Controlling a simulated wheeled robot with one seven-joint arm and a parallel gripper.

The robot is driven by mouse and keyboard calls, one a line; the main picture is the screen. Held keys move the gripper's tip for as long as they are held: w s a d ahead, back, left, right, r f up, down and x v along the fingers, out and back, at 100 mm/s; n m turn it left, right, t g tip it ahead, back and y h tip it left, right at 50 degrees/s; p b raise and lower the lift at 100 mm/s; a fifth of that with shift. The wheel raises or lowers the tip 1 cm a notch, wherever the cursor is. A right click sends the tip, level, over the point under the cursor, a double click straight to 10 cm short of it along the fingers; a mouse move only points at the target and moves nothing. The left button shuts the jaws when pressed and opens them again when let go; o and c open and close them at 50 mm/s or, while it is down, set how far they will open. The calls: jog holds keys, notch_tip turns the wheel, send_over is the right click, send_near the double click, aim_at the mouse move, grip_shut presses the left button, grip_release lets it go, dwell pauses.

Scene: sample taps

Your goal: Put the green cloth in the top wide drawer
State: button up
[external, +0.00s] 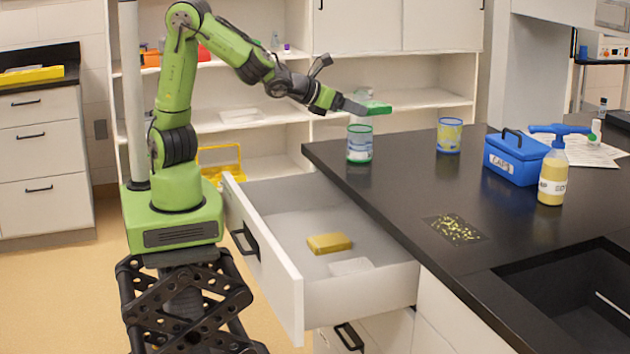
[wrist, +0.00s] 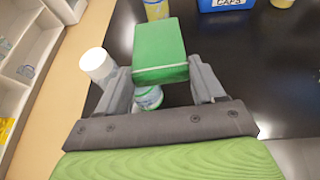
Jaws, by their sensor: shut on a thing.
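My gripper (external: 358,106) is shut on the green cloth (external: 376,108), a folded green block, and holds it above the black worktop. In the wrist view the green cloth (wrist: 160,50) sits between the two grey fingers of my gripper (wrist: 165,90). The top wide drawer (external: 290,285) stands pulled out below and to the left of the gripper, apart from the cloth. Inside the drawer lie a yellow block (external: 330,243) and a pale flat piece (external: 351,267).
A green-rimmed jar (external: 359,143) stands on the worktop (external: 390,190) just below the cloth. The drawer's middle has free room.

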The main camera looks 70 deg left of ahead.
jog(key=shift+m+h, duration=0.6)
jog(key=s+a, duration=0.1)
jog(key=s, duration=0.1)
jog(key=s+a, duration=0.2)
jog(key=shift+s+a+f, duration=0.15)
jog(key=shift+a+f, duration=0.05)
jog(key=shift+a, duration=0.05)
jog(key=p, duration=1.3)
send_over(431, 184)
jog(key=f, duration=0.7)
jog(key=shift+a, duration=0.25)
jog(key=f, duration=0.6)
jog(key=shift+d, duration=0.25)
jog(key=shift+f, duration=0.2)
